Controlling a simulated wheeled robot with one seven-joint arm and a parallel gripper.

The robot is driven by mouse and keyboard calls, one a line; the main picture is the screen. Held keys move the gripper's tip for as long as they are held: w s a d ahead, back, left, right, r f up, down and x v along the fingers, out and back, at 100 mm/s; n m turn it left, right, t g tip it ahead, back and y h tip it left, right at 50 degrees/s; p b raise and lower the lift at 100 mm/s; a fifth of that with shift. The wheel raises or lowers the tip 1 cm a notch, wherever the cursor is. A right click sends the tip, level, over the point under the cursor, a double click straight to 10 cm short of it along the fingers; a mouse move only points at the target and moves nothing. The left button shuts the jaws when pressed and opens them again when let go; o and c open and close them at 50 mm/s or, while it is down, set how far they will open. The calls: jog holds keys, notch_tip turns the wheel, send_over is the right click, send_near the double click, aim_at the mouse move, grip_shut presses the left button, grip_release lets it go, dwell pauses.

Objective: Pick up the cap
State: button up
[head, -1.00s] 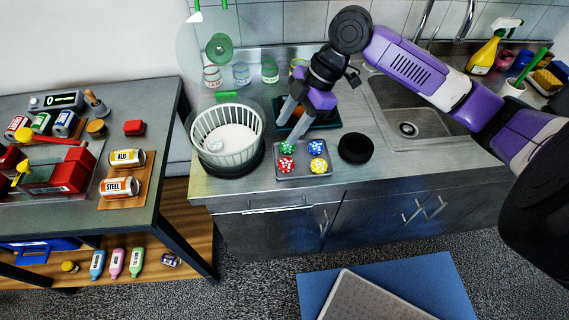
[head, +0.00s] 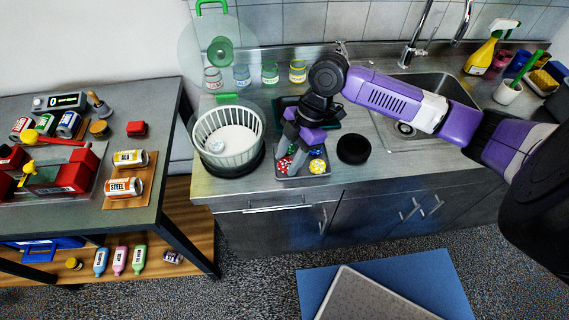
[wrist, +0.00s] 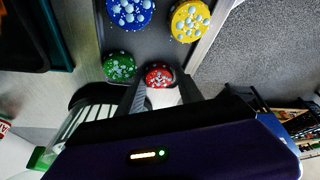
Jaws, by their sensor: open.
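A grey tray (head: 302,178) on the counter holds spotted caps. The red cap (head: 284,165) and yellow cap (head: 317,166) show near its front edge. In the wrist view I see the blue cap (wrist: 131,12), yellow cap (wrist: 190,20), green cap (wrist: 119,67) and red cap (wrist: 158,75). My gripper (head: 292,158) points down over the tray's left part, open. In the wrist view the fingertips (wrist: 160,88) lie either side of the red cap's near edge; I cannot tell whether they touch it. My gripper hides much of the blue and green caps in the head view.
A white basket (head: 228,135) stands left of the tray. A black round piece (head: 353,148) sits just right of it. A dark green-rimmed tray (head: 330,118) lies behind my gripper. Several labelled jars (head: 270,72) line the back. The sink (head: 405,129) is to the right.

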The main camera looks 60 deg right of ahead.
grip_shut()
jog(key=shift+r, duration=0.1)
